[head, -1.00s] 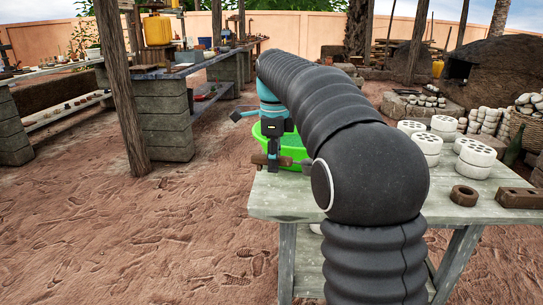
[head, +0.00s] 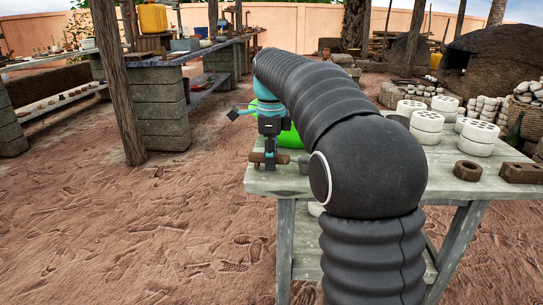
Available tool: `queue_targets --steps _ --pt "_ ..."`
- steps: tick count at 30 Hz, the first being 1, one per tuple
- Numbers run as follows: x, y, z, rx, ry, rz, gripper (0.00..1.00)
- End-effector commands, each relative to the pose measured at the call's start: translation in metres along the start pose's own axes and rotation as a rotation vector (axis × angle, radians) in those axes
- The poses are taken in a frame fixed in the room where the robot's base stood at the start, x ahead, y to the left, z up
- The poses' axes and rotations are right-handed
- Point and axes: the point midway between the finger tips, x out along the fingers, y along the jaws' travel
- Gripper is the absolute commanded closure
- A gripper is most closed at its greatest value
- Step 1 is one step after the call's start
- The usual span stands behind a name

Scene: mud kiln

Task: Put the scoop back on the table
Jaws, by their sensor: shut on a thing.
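My gripper (head: 270,163) is shut on the scoop, over the far left part of the weathered wooden table (head: 345,185). The scoop has a brown wooden handle (head: 257,157), which sticks out to the left of the fingers. Its grey head (head: 304,164) shows to the right, partly hidden by my arm. The scoop lies roughly level across the fingers. I cannot tell whether it touches the tabletop. A bright green basin (head: 289,138) stands behind the gripper, mostly hidden by it and my arm.
White perforated cylinders (head: 427,126) stand on the table's right side, with a brown ring (head: 467,171) and a brown brick-like block (head: 520,172) in front. The table's left front corner is bare. A wooden post (head: 117,80) and another workbench (head: 163,105) stand to the left.

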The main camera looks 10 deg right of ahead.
Motion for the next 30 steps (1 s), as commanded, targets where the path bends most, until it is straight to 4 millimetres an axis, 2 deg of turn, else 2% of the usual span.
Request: queue_targets --steps 28,29,30 --pt "0.0077 0.0001 -0.0001 0.000 0.000 0.000 1.00" --pt "0.0078 0.0000 -0.0001 0.000 0.000 0.000 0.74" --pt "0.0078 0.0000 0.0000 0.000 0.000 -0.001 0.64"
